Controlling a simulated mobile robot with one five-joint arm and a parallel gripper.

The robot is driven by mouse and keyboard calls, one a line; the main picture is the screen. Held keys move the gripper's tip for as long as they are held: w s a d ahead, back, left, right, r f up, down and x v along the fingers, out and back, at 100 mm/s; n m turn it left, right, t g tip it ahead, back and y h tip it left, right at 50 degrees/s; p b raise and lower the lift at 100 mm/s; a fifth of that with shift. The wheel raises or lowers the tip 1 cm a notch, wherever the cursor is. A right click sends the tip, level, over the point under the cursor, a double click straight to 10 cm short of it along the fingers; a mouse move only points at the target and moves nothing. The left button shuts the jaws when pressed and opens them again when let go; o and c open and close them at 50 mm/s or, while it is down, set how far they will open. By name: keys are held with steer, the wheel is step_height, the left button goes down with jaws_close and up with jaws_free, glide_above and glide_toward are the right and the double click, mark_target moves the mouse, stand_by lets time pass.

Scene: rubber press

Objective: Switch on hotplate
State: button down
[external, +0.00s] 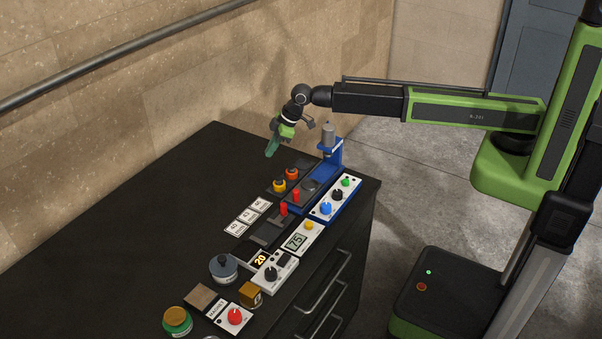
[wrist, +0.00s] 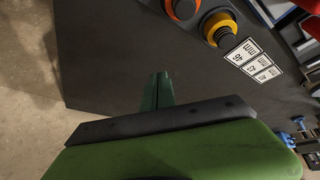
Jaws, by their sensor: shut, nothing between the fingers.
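My gripper (external: 270,151) is shut and empty in the air above the bench's far end. Its green fingertips (wrist: 161,78) point forward over bare bench top in the wrist view. No device is clearly marked as the hotplate. A white control box (external: 275,270) with a black knob stands beside an orange "20" display (external: 260,261). A white unit (external: 297,241) shows "75" and has a yellow knob. A white panel (external: 337,198) with green, black and blue knobs lies by the blue press (external: 330,160). My gripper is apart from all of these.
An orange button (external: 292,174) and a yellow button (external: 279,186) stand near my gripper; the yellow one shows in the wrist view (wrist: 219,28). Red levers (external: 283,209), white labels (external: 249,217) and a red knob (external: 235,317) lie nearer. The bench's left side is clear.

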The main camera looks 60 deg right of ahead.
steer(key=s+a+r+n+g+p, duration=0.1)
steer(key=s+a+r+n+p, duration=0.2)
steer(key=s+a, duration=0.55)
steer(key=s+a+r+n+g+p, duration=0.1)
steer(key=s+a+r+n+p, duration=0.25)
steer(key=a, duration=0.75)
step_height(320, 180, up, 4)
steer(key=n+g+p, duration=0.2)
steer(key=n+p, duration=0.1)
steer(key=p, duration=0.1)
glide_above(286, 256)
steer(key=d, duration=0.2)
steer(key=shift+d+f, duration=0.1)
steer(key=shift+d, duration=0.1)
steer(key=b+x, duration=0.4)
steer(key=d+b+x, duration=0.1)
steer(key=b+x, duration=0.8)
steer(key=shift+s+d+f+b, duration=0.2)
steer(key=shift+d+f+b, duration=0.15)
steer(key=shift+f, duration=0.2)
steer(key=shift+d+f, duration=0.1)
